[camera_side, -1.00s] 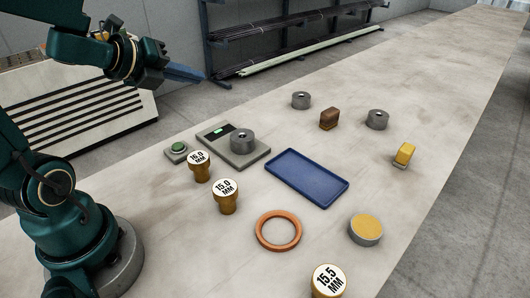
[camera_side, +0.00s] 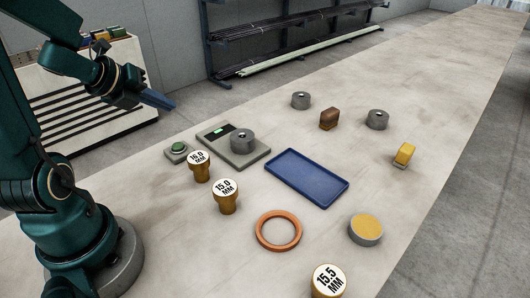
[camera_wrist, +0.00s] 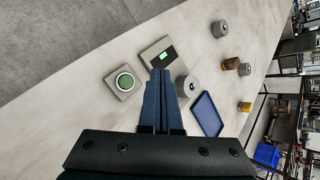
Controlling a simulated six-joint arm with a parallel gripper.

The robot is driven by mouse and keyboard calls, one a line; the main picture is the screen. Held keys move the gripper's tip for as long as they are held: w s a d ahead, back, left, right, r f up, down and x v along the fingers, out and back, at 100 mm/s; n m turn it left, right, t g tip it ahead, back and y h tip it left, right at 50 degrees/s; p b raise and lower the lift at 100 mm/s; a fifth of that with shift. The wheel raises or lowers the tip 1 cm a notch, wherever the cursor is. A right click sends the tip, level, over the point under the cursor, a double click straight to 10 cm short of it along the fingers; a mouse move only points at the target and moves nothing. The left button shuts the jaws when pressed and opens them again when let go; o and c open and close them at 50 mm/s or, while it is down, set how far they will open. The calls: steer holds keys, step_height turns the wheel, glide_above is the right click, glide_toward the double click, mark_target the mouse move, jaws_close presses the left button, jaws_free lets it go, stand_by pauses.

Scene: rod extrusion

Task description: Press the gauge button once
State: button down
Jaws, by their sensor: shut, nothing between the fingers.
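The green gauge button (camera_side: 177,147) sits on a small grey square base at the left of the gauge. In the wrist view the button (camera_wrist: 125,81) shows as a green disc in a pale ring, left of my fingers. The gauge (camera_side: 217,131) is a flat grey plate with a black display lit green, and a grey ring-shaped part (camera_side: 242,139) stands on it. The gauge also shows in the wrist view (camera_wrist: 149,53). My gripper (camera_side: 172,104) is shut and empty, in the air above and behind the button, apart from it. In the wrist view its blue fingers (camera_wrist: 160,75) lie together.
Gold plug gauges marked 16.0 (camera_side: 200,170) and 15.0 (camera_side: 226,199) stand close in front of the button and gauge. A blue tray (camera_side: 307,178), an orange ring (camera_side: 278,231) and several small parts lie further right. The bench between them is clear.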

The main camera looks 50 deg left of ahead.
mark_target(175, 148)
steer(key=shift+f, duration=4)
steer(key=shift+f, duration=0.15)
steer(key=shift+f, duration=0.3)
steer(key=shift+f, duration=0.5)
steer(key=shift+r, duration=0.9)
steer(key=shift+r, duration=0.15)
steer(key=shift+r, duration=2.4)
